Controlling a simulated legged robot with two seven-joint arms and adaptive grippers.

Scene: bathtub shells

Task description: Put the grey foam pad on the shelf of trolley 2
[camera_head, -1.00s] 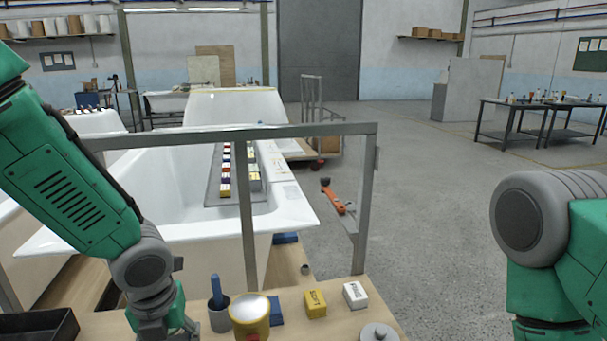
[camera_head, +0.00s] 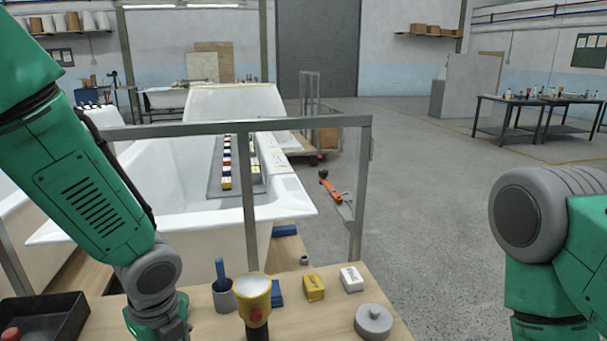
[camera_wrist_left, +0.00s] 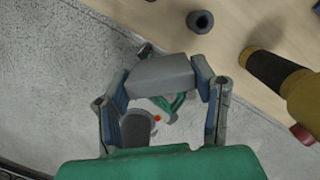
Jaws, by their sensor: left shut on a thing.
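The grey foam pad (camera_wrist_left: 160,75) is a flat grey block in the left wrist view. My left gripper (camera_wrist_left: 163,84) is shut on it, with a finger at each end. The pad hangs over the edge of a wooden top (camera_wrist_left: 225,30), with grey floor below in the picture. In the head view my left arm reaches down to the near end of the wooden top (camera_head: 330,315); its fingers and the pad are hidden or out of frame. I cannot tell which trolley this is. My right gripper is out of view.
On the wooden top are a blue-handled tool in a grey cup (camera_head: 223,294), a yellow-headed tool (camera_head: 254,300), a yellow block (camera_head: 313,287), a white block (camera_head: 351,279), a grey lidded disc (camera_head: 373,322) and a black tray (camera_head: 45,318). A metal rail (camera_head: 310,124) and white tubs stand beyond.

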